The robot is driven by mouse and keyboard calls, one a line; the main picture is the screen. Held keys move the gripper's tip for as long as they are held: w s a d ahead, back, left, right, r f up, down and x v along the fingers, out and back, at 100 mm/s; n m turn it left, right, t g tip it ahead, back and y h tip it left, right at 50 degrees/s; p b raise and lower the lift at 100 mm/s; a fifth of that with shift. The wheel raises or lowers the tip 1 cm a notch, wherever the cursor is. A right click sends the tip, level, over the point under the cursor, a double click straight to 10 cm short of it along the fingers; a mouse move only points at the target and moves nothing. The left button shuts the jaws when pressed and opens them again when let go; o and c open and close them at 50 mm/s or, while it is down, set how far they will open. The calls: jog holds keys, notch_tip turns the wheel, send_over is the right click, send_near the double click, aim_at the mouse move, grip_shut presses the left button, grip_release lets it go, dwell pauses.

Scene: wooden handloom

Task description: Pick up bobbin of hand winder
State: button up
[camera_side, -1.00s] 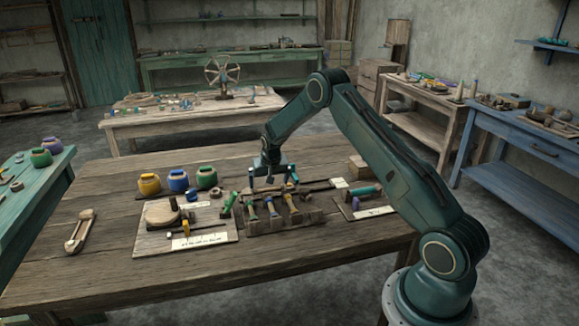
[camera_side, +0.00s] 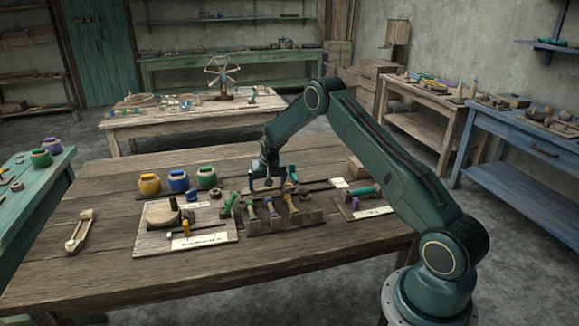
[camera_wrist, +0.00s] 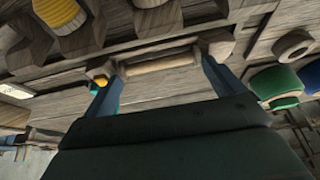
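My gripper (camera_side: 268,184) hangs over a wooden rack (camera_side: 262,224) of several coloured, handled pieces on the near table. In the wrist view my gripper (camera_wrist: 163,90) has its two blue fingers wide apart. A pale wooden spindle-like piece (camera_wrist: 160,63) lies crosswise beyond the fingertips, between dark wooden end supports; I cannot tell whether the fingers touch it. A yellow-wrapped bobbin (camera_wrist: 60,13) shows at the top left of the wrist view. I cannot tell for certain which piece is the hand winder's bobbin.
Yellow (camera_side: 149,184), blue (camera_side: 178,180) and green (camera_side: 206,177) pots stand left of my gripper. A board (camera_side: 148,241) with a round wooden piece lies in front of them. A labelled board (camera_side: 372,212) lies to the right. The table's front left is mostly clear.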

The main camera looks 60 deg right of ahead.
jog(key=shift+s+d+f, duration=0.25)
jog(key=shift+s+f, duration=0.2)
jog(key=shift+f, duration=0.2)
jog(key=r, duration=2)
jog(key=shift+w+a+r, duration=0.1)
jog(key=shift+w+a, duration=0.05)
jog(key=shift+w, duration=0.1)
jog(key=shift+s+a+f+m+g, duration=0.2)
jog(key=shift+s+f+m+g, duration=1.2)
jog(key=shift+s+m, duration=1.45)
jog(key=shift+s+a+f+m+g, duration=0.15)
jog(key=shift+s+f+m+g, duration=0.65)
jog(key=shift+s+f+m, duration=1.95)
jog(key=shift+s+a+f+m+g, duration=0.2)
jog(key=shift+s+f+m+g, duration=0.85)
jog(key=shift+s+m, duration=1.9)
jog(key=shift+w+m, duration=0.55)
jog(key=shift+f, duration=2.85)
